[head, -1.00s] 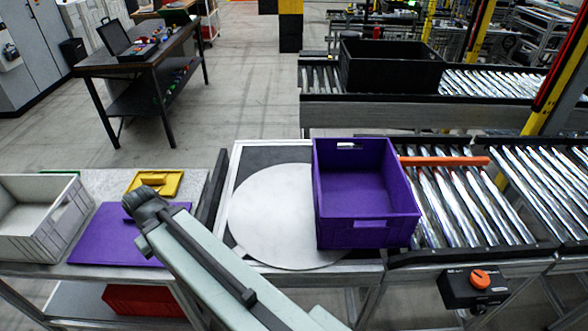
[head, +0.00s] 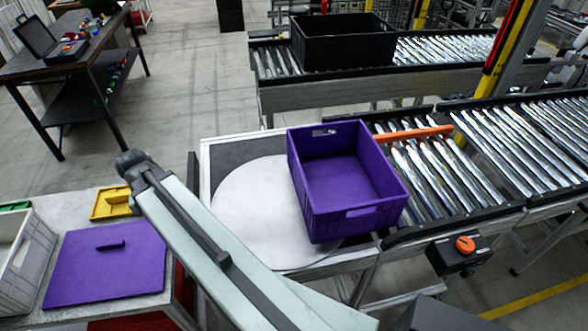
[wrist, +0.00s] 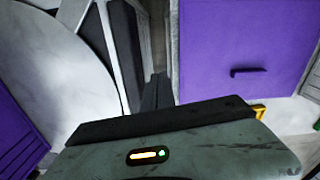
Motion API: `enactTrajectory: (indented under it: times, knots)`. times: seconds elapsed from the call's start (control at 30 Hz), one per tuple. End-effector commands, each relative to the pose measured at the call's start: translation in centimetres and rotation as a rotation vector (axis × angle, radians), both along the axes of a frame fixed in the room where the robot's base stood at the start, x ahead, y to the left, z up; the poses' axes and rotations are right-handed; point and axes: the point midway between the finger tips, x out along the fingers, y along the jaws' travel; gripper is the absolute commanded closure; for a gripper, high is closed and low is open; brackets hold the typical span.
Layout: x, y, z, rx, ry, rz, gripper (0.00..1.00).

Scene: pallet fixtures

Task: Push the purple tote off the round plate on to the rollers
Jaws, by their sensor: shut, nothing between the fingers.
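The purple tote (head: 350,215) sits upright and empty on the right part of the white round plate (head: 240,215). Its right side reaches past the plate toward the rollers (head: 425,175). In the wrist view a piece of the tote (wrist: 18,145) shows at the lower left, with the plate (wrist: 60,70) above it. My gripper (wrist: 157,92) is shut and empty, over the gap between the plate's frame and the side table, apart from the tote. In the head view my arm crosses in front of the plate's left side, and the fingers cannot be made out.
An orange bar (head: 412,134) lies across the rollers behind the tote. A purple lid (head: 105,262), a yellow piece (head: 110,203) and a white crate (head: 22,262) rest on the left table. A control box with an orange knob (head: 464,244) hangs at the conveyor's front.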

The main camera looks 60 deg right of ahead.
Motion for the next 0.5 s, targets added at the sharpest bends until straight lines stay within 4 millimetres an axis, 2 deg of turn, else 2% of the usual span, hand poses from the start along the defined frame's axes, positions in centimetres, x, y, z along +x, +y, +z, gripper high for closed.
enactTrajectory:
  times: [0.03,0.07,0.1,0.17,0.2,0.3,0.33,0.4,0.5]
  knots:
    - [-1.4,-5.3,2.3,0.0,0.0,-0.205,1.0]
    - [-2.4,-8.1,3.0,0.0,0.0,-0.333,1.0]
    - [-4.0,-11.7,3.8,0.0,-0.001,-0.503,1.0]
    - [-6.9,-16.9,5.0,0.0,-0.001,-0.752,1.0]
    - [-9.0,-20.0,5.7,0.0,0.0,-0.911,1.0]
    - [-14.3,-26.3,7.2,0.0,-0.001,-1.26,1.0]
    - [-15.8,-27.7,7.6,0.0,-0.001,-1.347,1.0]
    - [-18.8,-30.3,8.2,0.0,-0.001,-1.516,1.0]
    - [-21.7,-32.5,8.6,0.0,-0.001,-1.669,1.0]
